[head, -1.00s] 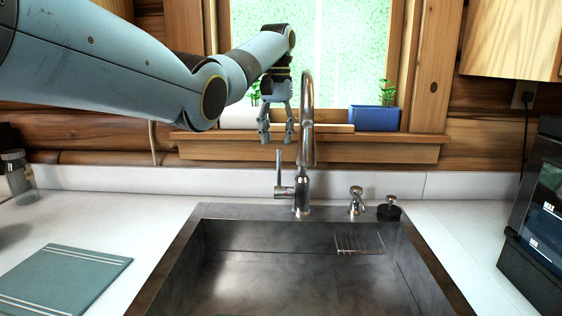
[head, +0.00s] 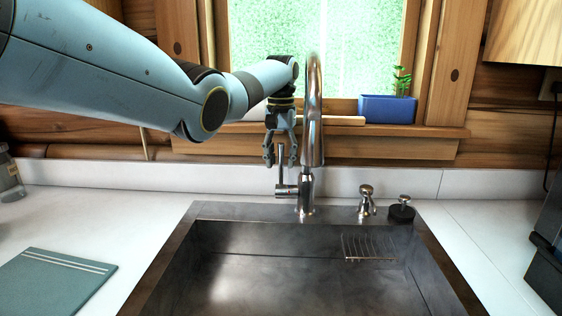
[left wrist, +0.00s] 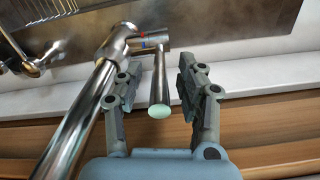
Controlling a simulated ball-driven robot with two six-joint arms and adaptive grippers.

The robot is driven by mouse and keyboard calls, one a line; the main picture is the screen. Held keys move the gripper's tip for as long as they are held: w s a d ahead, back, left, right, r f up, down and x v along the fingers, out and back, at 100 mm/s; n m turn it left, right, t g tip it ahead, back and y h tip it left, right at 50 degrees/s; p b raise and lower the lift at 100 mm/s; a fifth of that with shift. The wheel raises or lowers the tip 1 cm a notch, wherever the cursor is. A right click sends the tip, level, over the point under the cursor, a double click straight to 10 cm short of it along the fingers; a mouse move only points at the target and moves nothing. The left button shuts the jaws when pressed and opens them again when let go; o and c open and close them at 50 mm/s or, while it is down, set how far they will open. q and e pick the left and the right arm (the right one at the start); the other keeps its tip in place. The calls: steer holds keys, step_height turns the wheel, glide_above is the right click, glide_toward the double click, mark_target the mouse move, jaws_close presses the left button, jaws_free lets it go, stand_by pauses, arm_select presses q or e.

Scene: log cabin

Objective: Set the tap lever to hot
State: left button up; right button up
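The chrome tap (head: 314,120) stands upright behind the sink. Its lever (head: 281,168) points up from a side stub on the tap's left. In the left wrist view the lever (left wrist: 159,85) lies between my finger pads, and the stub carries small red and blue marks (left wrist: 143,40). My left gripper (head: 281,160) is open, pointing down, with its fingers on either side of the lever's upper part. The left wrist view shows gaps between the lever and both fingers (left wrist: 155,88). The tap's spout (left wrist: 80,120) passes close beside one finger there. My right gripper is not in view.
The steel sink (head: 215,213) lies in front of the tap. A soap pump (head: 366,200) and a black-based knob (head: 401,210) stand to its right. A blue planter (head: 387,109) sits on the windowsill behind. A teal board (head: 50,285) lies on the left counter.

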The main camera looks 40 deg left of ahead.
arm_select(q)
steer(key=shift+f, duration=0.6)
jaws_close()
